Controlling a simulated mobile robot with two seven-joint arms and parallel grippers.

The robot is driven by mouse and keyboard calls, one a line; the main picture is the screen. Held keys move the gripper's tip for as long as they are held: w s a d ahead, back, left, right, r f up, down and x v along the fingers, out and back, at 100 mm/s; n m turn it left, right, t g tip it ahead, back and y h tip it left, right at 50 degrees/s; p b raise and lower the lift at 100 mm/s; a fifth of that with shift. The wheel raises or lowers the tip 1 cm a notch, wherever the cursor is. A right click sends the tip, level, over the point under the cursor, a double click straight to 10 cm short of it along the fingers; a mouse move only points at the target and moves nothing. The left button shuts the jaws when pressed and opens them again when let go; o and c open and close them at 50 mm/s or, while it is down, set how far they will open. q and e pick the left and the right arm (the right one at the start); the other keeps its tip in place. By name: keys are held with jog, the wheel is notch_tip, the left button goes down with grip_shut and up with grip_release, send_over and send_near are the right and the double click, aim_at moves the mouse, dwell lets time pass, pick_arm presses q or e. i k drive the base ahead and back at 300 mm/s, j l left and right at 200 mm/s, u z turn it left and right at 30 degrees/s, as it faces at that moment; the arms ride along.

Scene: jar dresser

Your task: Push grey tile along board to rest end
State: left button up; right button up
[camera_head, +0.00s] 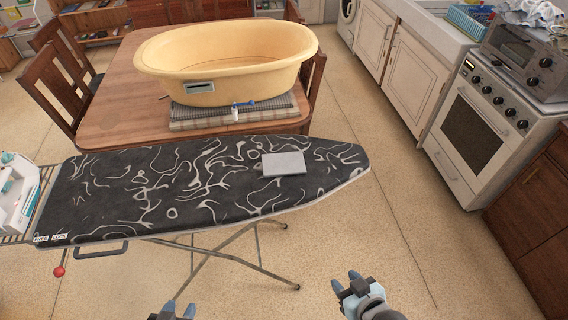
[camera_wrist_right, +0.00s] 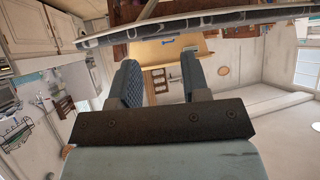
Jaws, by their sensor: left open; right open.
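The grey tile (camera_head: 284,164) lies flat on the ironing board (camera_head: 110,208), right of its middle and toward the narrow rounded end. The board has a dark cover with white swirls. Its left end has a metal rest (camera_head: 42,205) with a white and teal iron (camera_head: 17,190) on it. My left gripper (camera_head: 172,308) is at the bottom edge of the head view, open and in front of the board. My right gripper (camera_head: 352,284) is open and empty, in front of the board's right part and apart from the tile. Its two fingers show in the right wrist view (camera_wrist_right: 160,82).
A wooden table (camera_head: 110,105) stands behind the board, with a yellow tub (camera_head: 225,70) on a mat. Wooden chairs (camera_head: 55,80) are at the left. A stove (camera_head: 485,125) and cabinets line the right. Floor is clear between board and stove.

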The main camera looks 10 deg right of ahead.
aim_at(285, 163)
jog(key=l+u, duration=1.05)
jog(key=l, duration=0.15)
